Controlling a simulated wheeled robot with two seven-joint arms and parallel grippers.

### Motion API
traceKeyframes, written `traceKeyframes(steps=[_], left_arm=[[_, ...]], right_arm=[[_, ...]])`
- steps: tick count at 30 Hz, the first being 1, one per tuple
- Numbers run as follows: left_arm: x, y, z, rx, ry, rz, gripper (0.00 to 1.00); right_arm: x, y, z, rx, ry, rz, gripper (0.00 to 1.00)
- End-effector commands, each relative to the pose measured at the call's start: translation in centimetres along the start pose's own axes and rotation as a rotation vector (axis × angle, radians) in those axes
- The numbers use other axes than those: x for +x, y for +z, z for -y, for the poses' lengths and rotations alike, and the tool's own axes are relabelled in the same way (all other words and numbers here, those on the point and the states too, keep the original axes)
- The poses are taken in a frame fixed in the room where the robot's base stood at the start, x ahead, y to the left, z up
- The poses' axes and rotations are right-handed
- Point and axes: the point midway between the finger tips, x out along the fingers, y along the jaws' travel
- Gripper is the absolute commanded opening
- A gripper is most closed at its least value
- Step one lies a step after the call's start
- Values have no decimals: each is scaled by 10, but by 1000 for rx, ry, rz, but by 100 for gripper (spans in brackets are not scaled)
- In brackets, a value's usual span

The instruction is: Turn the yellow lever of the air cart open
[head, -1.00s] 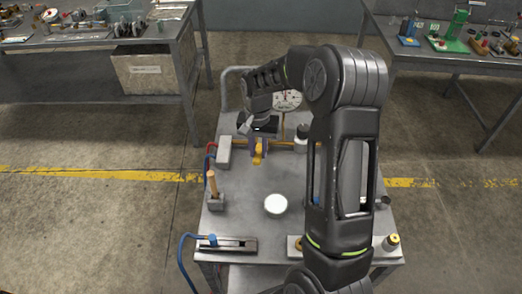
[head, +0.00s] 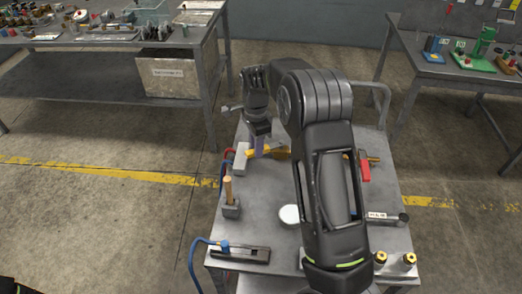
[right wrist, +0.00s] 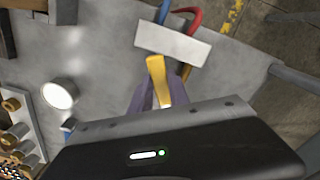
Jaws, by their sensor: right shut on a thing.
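The air cart (head: 265,195) stands in front of me with a grey metal top. Its yellow lever (right wrist: 156,72) sits between the purple fingers of my right gripper (right wrist: 158,98) in the right wrist view. The lever's end sticks out past the fingers towards a pale block. In the head view the right gripper (head: 259,147) is at the cart's far left part, shut on the lever, with a bit of yellow (head: 250,153) showing beside it. A brass fitting (head: 283,153) lies just right of it. My arm hides the middle of the cart. My left gripper is not in view.
A pale block (head: 241,158) with red and blue hoses is close left of the gripper. A wooden handle (head: 228,190), a white disc (head: 290,215) and a red handle (head: 364,168) are on the cart. Benches with small parts stand behind at left and right.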

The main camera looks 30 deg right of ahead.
Motion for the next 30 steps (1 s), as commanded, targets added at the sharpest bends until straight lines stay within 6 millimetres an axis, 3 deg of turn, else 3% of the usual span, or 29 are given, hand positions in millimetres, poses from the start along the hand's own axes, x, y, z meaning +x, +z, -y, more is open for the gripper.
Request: traceKeyframes(steps=[15,30], left_arm=[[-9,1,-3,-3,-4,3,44],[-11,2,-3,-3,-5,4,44]], right_arm=[[-1,-9,38,438,-2,-2,0],[-1,-14,48,566,-3,0,0]])
